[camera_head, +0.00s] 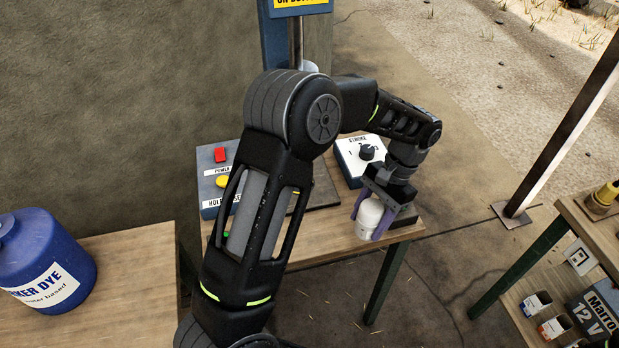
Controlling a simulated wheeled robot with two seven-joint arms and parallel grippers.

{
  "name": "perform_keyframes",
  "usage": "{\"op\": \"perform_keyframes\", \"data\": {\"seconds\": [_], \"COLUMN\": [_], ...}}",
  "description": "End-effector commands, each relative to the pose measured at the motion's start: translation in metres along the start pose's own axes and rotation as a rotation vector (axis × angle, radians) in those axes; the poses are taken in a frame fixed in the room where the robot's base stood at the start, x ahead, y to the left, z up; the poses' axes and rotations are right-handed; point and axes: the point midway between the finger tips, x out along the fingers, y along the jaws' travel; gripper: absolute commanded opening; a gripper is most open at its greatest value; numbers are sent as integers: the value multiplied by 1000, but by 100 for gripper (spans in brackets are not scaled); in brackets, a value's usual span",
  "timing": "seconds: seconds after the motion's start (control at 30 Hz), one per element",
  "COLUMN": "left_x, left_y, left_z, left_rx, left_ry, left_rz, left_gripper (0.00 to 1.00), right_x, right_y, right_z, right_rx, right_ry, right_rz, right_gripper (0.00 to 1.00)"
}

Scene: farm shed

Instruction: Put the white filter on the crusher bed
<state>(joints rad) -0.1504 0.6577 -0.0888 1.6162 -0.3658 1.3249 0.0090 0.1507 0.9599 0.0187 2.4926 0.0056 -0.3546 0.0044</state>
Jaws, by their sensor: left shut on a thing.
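The white filter (369,214) is a small white canister. My left gripper (374,217) is shut on it, with purple fingers on either side of it. The gripper points down and holds the filter near the right front edge of the small wooden table (335,240). I cannot tell whether the filter touches anything below. The crusher, a blue machine with a steel column (297,35) and a yellow label, stands behind my left arm. Its bed is mostly hidden by my left arm. My right gripper is not in view.
A control box with a red button (219,155) and a white stroke dial box (362,158) stand on the same table. A blue dye jug (42,262) sits on a wooden table at left. A wooden shelf (595,225) with cans and a battery stands at right, beside a metal post (565,140).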

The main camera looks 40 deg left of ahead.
Motion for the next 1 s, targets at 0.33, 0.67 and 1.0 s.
{"op": "perform_keyframes", "data": {"seconds": [0.33,0.67,1.0], "left_x": [3,-1,-22], "left_y": [-5,-49,-72], "left_z": [-6,-36,-44], "left_rx": [77,720,1074], "left_ry": [2,5,1], "left_rz": [-32,-304,-448], "left_gripper": [1,1,1], "right_x": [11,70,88], "right_y": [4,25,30], "right_z": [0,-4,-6], "right_rx": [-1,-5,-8], "right_ry": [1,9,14], "right_rz": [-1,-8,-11], "right_gripper": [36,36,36]}}
